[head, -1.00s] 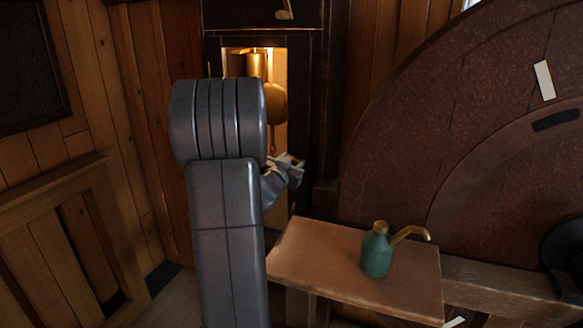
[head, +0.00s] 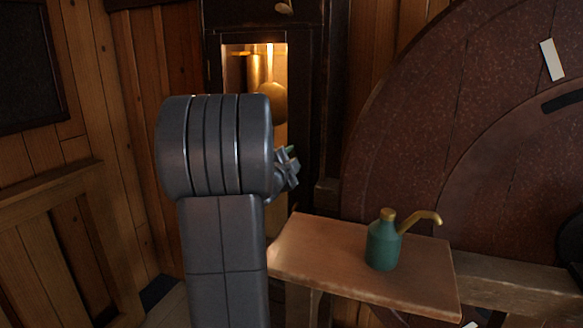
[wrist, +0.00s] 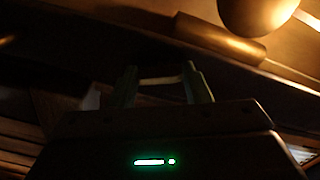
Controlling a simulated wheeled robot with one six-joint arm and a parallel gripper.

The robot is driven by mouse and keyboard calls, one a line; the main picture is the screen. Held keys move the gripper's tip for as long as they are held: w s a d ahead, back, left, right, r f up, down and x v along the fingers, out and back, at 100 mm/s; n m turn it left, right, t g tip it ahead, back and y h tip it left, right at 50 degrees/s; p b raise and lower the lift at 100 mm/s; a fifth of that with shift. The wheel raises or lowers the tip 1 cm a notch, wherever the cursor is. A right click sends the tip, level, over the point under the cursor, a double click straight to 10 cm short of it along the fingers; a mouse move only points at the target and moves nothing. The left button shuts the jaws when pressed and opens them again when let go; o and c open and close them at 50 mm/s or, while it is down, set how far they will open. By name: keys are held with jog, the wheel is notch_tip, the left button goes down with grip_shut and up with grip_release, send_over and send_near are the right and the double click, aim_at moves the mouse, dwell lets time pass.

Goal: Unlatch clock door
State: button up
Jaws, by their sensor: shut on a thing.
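The clock (head: 309,105) is a tall dark case at the back, with a lit opening in its door. A brass pendulum bob (head: 272,102) hangs inside; it also shows at the top of the wrist view (wrist: 258,12). My gripper (head: 290,166) is at the right edge of the clock door, partly hidden by my arm in the head view. In the wrist view its two fingers (wrist: 160,78) are shut on a small pale bar, the door latch (wrist: 158,81). The picture is dark there, and the latch's exact turn cannot be told. The door looks closed.
A wooden bench (head: 330,250) with a green oil can (head: 383,246) with a brass spout stands right of my arm. A large reddish wheel (head: 420,130) fills the right side. A wooden railing (head: 50,195) is at the left.

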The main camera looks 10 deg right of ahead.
jog(key=shift+m+b, duration=1.1)
jog(key=shift+m, duration=1.2)
jog(key=o, duration=1)
jog(key=shift+a, duration=0.1)
jog(key=v, duration=1.3)
jog(key=shift+s+a, duration=0.15)
jog(key=shift+s, duration=0.2)
jog(key=x, duration=1.4)
